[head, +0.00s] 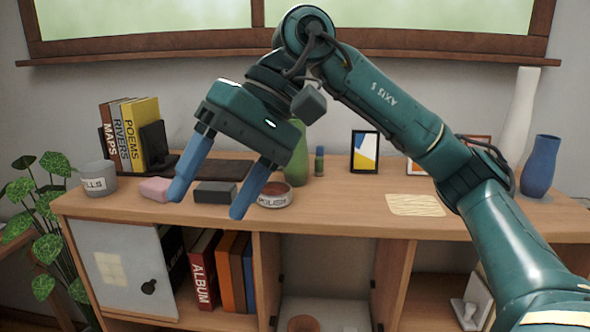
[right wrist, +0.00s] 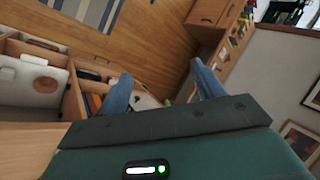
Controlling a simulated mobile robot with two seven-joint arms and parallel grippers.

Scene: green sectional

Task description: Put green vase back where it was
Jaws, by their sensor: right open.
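The green vase (head: 298,164) stands upright at the back of the sideboard top, partly hidden behind my right gripper's body. My right gripper (head: 205,204) is open in front of the sideboard's left half, its two blue fingers pointing down and left. In the right wrist view the same fingers (right wrist: 163,88) are apart and empty, and I cannot make out the vase there. My left gripper is not in view.
Books (head: 140,130) stand left.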

